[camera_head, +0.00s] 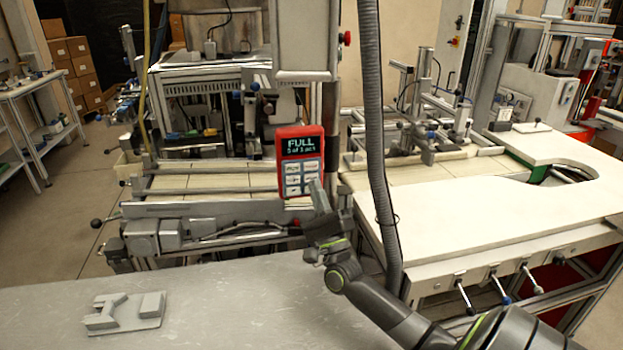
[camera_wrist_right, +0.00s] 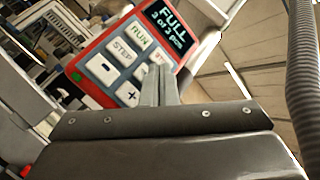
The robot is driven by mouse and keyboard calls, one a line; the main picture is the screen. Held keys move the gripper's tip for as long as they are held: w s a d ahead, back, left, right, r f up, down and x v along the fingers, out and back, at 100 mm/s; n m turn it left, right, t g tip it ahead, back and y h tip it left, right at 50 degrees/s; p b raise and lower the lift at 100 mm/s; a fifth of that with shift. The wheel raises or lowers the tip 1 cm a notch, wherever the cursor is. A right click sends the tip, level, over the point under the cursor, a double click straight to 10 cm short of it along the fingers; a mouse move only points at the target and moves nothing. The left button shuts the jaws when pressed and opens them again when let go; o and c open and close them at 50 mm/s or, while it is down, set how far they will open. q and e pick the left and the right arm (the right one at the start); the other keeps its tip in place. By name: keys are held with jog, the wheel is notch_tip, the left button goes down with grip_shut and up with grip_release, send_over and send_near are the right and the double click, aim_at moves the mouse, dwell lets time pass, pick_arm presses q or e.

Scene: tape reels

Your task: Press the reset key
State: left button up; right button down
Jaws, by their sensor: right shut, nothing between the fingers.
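A red control unit (camera_head: 302,135) with a dark display reading "FULL" and a smaller pieces line stands upright beyond the grey table. Its pale keys sit below the display. In the right wrist view, the control unit (camera_wrist_right: 91,46) shows tilted, with keys marked RUN (camera_wrist_right: 139,34), STEP (camera_wrist_right: 122,52), minus and plus. A key with red lettering (camera_wrist_right: 159,56) is partly hidden behind my fingertips; its full label cannot be read. My right gripper (camera_head: 316,186) is shut and empty, its tips (camera_wrist_right: 158,70) at the lower right keys. Whether they touch cannot be told. My left gripper is not in view.
A grey ribbed hose (camera_head: 376,130) hangs just right of the control unit, close to my right arm. A grey metal block fixture (camera_head: 124,312) lies on the grey table (camera_head: 230,310) at left. A white worktop (camera_head: 480,215) is at right.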

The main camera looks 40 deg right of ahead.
jog(key=shift+w, duration=0.15)
jog(key=shift+w+d, duration=0.2)
jog(key=shift+w, duration=0.05)
jog(key=shift+w+d+b, duration=0.15)
jog(key=shift+w+b, duration=0.15)
jog(key=shift+b, duration=0.2)
dwell(0.4)
jog(key=shift+s, duration=0.15)
dwell(0.3)
jog(key=shift+s+a+p, duration=0.3)
jog(key=shift+s+a, duration=0.1)
jog(key=shift+s, duration=0.15)
jog(key=shift+s+a+p, duration=0.2)
jog(key=shift+s+a, duration=0.2)
jog(key=shift+s, duration=0.35)
jog(key=shift+s+a+p, duration=0.25)
jog(key=shift+s+a, duration=0.15)
jog(key=shift+s, duration=0.3)
jog(key=shift+s+a+p, duration=0.2)
jog(key=shift+s+a, duration=0.2)
jog(key=shift+s, duration=0.35)
